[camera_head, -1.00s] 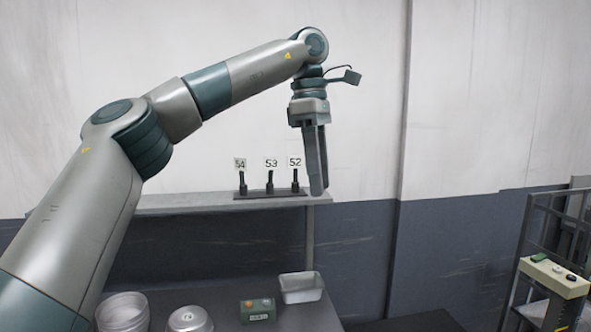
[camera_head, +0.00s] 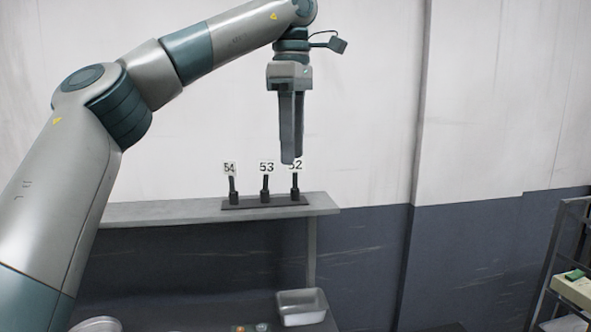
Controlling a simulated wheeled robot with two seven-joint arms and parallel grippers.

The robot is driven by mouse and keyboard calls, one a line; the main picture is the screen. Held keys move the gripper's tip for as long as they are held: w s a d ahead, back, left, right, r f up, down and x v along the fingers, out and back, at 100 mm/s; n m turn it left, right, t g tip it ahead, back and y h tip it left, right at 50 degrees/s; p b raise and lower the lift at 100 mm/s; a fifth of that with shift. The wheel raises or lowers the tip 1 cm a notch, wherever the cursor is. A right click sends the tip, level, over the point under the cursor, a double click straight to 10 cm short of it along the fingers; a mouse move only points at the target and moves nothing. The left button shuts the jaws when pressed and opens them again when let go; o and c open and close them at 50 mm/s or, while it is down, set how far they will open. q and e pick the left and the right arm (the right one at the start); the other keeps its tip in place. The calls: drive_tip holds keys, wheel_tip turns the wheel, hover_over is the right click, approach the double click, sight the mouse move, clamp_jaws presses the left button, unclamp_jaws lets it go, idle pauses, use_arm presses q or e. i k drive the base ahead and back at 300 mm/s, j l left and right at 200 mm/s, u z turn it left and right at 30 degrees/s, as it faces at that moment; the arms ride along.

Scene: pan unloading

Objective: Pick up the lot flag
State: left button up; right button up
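Three small numbered flags stand upright on dark stems in a black rack (camera_head: 262,201) on a shelf: flag 54 (camera_head: 229,169), flag 53 (camera_head: 266,168) and flag 52 (camera_head: 298,166). My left gripper (camera_head: 291,160) points straight down at flag 52, and its fingertips cover part of that flag's number. Nothing shows held between the fingers. They are seen nearly edge-on, so I cannot tell their gap or whether they touch the flag. My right gripper is out of view.
The grey shelf (camera_head: 160,212) runs along the wall. Below it are a pale metal pan (camera_head: 302,306), a box with buttons (camera_head: 250,328) and a round dish (camera_head: 97,325), both cut off. A rack with a beige box (camera_head: 574,290) stands at right.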

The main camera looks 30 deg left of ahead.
sight(298, 165)
drive_tip(key=i+j, duration=0.4)
drive_tip(key=i, duration=0.15)
drive_tip(key=i+j, duration=0.4)
drive_tip(key=i, duration=0.2)
